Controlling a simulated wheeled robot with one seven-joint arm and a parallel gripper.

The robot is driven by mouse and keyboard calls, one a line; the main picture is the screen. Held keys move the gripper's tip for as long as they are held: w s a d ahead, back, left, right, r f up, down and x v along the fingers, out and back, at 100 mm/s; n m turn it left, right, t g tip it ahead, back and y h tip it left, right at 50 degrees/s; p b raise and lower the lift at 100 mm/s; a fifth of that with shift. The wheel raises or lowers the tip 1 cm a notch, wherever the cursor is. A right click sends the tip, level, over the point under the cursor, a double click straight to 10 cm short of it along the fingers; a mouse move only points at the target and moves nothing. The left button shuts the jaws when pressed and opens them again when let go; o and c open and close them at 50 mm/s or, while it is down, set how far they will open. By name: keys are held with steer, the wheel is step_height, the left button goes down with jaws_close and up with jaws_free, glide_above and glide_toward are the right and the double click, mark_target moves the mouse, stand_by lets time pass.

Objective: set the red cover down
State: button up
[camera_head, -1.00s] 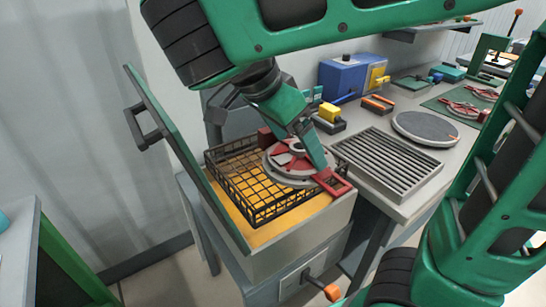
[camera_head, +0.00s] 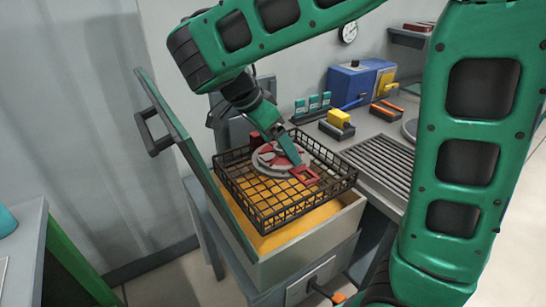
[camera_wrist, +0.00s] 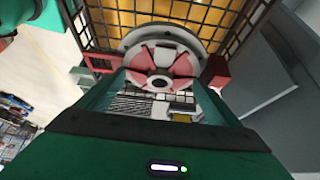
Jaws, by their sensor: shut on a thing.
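The red cover (camera_head: 272,158) is a round red piece with a pale grey rim and a red square tab (camera_head: 304,175). It is inside the black wire basket (camera_head: 262,207), low between its walls. My gripper (camera_head: 288,152) points down into the basket and is shut on the cover. In the wrist view, the cover (camera_wrist: 162,62) shows red segments around a dark centre, with my fingers (camera_wrist: 155,100) on either side. Whether its underside touches the basket floor is hidden.
A tilted green lid (camera_head: 190,165) with a dark handle rises at left. A slatted grey tray (camera_head: 380,165), a yellow block (camera_head: 339,118) and a blue case (camera_head: 352,85) are on the bench at right.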

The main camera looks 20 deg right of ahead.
mark_target(274, 152)
steer(key=shift+w+f, duration=0.25)
steer(key=shift+f, duration=1.85)
steer(key=o, duration=1.9)
steer(key=v, duration=0.7)
steer(key=shift+a+r, duration=0.15)
steer(key=shift+r, duration=0.05)
